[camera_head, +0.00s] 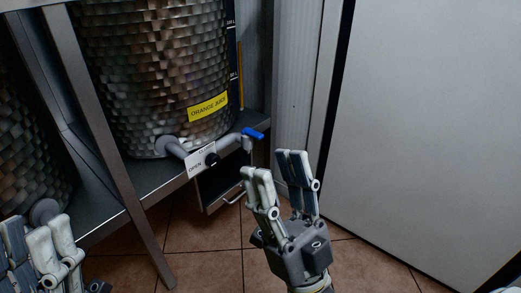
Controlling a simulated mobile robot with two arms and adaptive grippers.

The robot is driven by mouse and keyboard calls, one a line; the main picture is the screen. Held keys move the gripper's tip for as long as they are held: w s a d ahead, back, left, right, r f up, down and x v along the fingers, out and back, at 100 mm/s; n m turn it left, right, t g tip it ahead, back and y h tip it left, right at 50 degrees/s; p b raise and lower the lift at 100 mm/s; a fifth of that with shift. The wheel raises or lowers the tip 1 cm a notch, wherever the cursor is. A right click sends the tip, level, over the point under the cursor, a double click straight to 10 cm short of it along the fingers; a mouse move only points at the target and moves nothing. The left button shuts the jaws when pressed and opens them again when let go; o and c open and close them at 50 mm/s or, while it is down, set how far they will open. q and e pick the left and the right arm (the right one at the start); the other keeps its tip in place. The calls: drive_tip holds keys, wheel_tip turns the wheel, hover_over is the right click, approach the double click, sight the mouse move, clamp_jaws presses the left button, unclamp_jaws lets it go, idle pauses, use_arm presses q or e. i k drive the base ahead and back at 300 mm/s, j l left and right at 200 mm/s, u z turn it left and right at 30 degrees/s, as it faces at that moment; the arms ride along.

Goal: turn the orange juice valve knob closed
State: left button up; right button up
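The orange juice tank (155,60) is a large hammered-metal vessel with a yellow "ORANGE JUICE" label (208,106). A grey pipe runs from its base to the right.
A blue lever tap (253,133) is at the pipe's end, close to my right fingers. A metal shelf (135,187) bears the tank. A slanting metal post (112,160) stands left of the knob. A large pale panel (430,130) fills the right. Tiled floor (215,250) is clear.

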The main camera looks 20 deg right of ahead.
sight(213, 161)
drive_tip(key=z, duration=0.35)
drive_tip(key=l, duration=0.65)
drive_tip(key=i+l+u, duration=0.15)
drive_tip(key=l, duration=0.5)
